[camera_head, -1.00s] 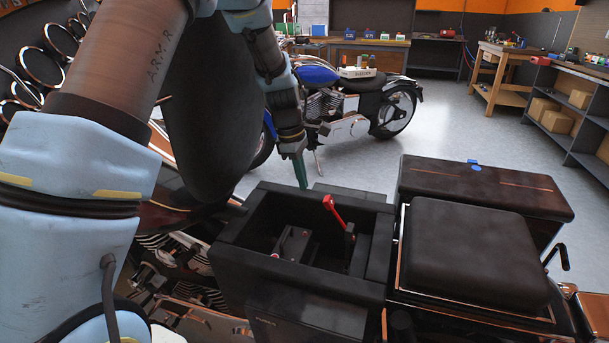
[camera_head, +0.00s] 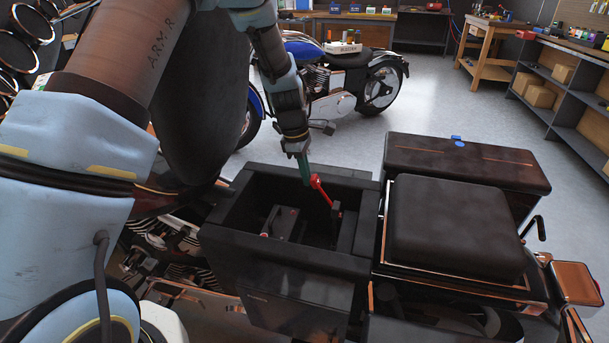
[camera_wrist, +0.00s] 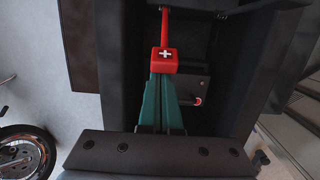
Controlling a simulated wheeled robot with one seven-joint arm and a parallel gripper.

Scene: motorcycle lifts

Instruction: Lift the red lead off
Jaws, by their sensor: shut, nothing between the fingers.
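A red arm runs from the block toward the top of that view. My gripper, with green fingers, also shows in the head view (camera_head: 306,180), pointing down over the box beside the red end. The fingers are shut with nothing between them. Whether they touch the block I cannot tell.
A dark block (camera_head: 288,223) sits inside the box under the lead. The box walls stand close around the gripper. A black seat (camera_head: 455,232) and a long dark case (camera_head: 467,163) are to the right. A blue motorcycle (camera_head: 340,80) stands behind on open floor.

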